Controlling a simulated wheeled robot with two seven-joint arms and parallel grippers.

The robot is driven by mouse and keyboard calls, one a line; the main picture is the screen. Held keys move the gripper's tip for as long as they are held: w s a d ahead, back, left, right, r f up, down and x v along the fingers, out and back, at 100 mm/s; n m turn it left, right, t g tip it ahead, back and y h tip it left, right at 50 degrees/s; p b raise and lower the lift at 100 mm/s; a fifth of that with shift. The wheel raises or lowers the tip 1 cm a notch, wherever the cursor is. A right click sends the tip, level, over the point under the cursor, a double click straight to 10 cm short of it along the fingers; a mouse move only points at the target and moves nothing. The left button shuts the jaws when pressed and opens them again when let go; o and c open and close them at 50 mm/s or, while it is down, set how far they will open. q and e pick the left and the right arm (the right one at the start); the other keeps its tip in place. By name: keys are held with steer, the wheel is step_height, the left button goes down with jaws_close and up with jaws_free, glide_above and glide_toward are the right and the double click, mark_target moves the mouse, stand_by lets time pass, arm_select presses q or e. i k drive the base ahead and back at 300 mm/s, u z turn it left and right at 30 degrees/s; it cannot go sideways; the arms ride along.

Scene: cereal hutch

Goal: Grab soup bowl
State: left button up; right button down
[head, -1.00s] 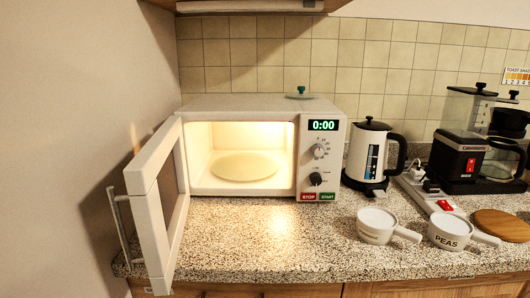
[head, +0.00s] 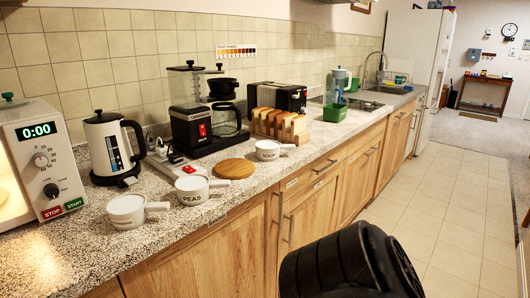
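Several white handled bowls stand on the speckled counter. The nearest bowl (head: 126,209) is at the left, its handle pointing right; lettering on its front is too faint to read. The bowl marked PEAS (head: 191,189) stands just beyond it. A third white bowl (head: 267,150) stands farther along, past the round wooden board; its lettering is too small to read. I cannot tell which one is the soup bowl. Neither gripper is in view. A dark rounded part, likely of my own arm, shows at the bottom, in front of the cabinets.
The microwave (head: 43,165) is at the left edge, showing 0:00. A kettle (head: 111,150), a power strip (head: 172,165), a coffee maker (head: 197,125), a wooden board (head: 235,169) and a toaster (head: 277,98) line the counter. The tiled floor (head: 450,225) at right is clear.

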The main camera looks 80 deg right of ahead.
mark_target(267, 150)
steer(key=u, duration=2.2)
steer(key=k, duration=0.1)
steer(key=z, duration=4.7)
